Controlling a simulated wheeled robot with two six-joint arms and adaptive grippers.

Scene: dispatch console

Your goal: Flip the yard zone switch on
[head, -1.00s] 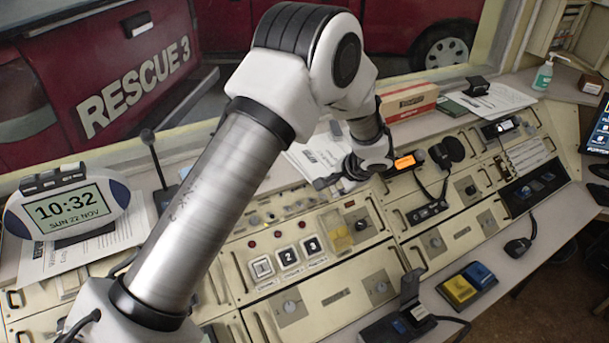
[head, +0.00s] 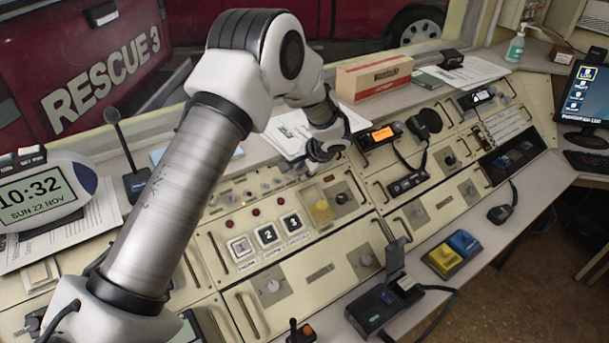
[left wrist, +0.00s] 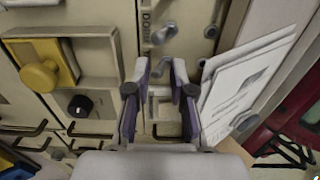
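A row of small toggle switches (head: 266,184) runs along the upper part of the beige console. Two metal toggle levers (left wrist: 165,33) also show close up in the left wrist view, beside a partly visible label. I cannot read which switch is the yard zone one. My left gripper (head: 314,166) is over the right end of this row, its fingers pointing down at the panel. The gripper hides part of the row in the head view. My right gripper is not in view.
A yellow knob (left wrist: 38,76) and a black knob (left wrist: 80,105) are left of the fingers. White papers (left wrist: 245,82) lie to their right. An orange-screen radio (head: 380,136) and a gooseneck microphone (head: 128,150) stand nearby. Numbered buttons (head: 267,234) sit lower on the console.

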